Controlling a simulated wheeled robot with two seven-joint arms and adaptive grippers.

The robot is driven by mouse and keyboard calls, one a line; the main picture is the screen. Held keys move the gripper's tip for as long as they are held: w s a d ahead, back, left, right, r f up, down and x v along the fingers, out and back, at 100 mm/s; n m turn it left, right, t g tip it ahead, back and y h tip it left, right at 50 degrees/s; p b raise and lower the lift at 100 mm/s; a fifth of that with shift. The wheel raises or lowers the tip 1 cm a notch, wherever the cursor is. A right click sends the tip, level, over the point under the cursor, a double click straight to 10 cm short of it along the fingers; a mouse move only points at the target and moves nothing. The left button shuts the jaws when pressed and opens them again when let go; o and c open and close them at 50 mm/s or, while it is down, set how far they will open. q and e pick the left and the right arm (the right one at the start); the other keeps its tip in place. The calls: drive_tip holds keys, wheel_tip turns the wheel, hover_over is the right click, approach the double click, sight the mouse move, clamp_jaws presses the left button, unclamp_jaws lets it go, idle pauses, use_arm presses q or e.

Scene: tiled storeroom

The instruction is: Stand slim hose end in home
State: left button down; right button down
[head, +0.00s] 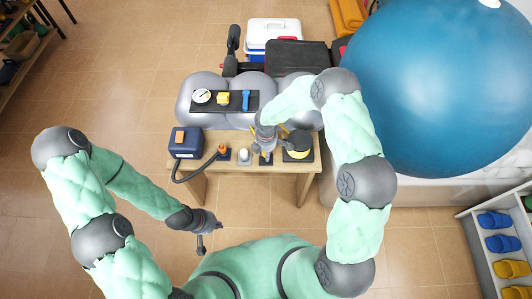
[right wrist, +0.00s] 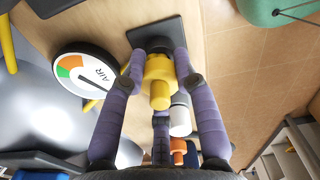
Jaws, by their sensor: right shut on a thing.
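My right gripper (head: 265,155) is over the small table. In the right wrist view its fingers (right wrist: 160,95) are shut around a yellow stepped piece (right wrist: 158,82) with a narrow tip, apparently the slim hose end. The piece is upright over a dark square pad (right wrist: 172,30); I cannot tell whether it touches it. A white piece (head: 244,155) and an orange piece (head: 223,150) stand in a row to its left on dark pads. My left gripper (head: 203,243) hangs empty in front of the table, its opening unclear.
A blue box (head: 186,142) with a black hose stands at the table's left end. A round AIR dial (right wrist: 84,74) lies near the grip. Grey cushions and a dark tray (head: 234,104) are behind.

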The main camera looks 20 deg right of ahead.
drive_tip(key=c, duration=0.9)
unclamp_jaws()
drive_tip(key=shift+f, duration=0.15)
drive_tip(key=shift+c, duration=0.2)
wheel_tip(320, 180, up, 12)
drive_tip(key=p, duration=0.5)
drive_tip(key=s+a+f+m+y, duration=0.2)
drive_tip(key=s+f+m, duration=0.3)
drive_tip(key=s+m, duration=0.5)
drive_tip(key=s+a+f+m+y, duration=0.2)
drive_tip(key=s+a+f+m, duration=0.1)
drive_tip(key=s+m, duration=0.7)
drive_tip(key=shift+s+f, duration=0.9)
drive_tip(key=shift+s, duration=0.55)
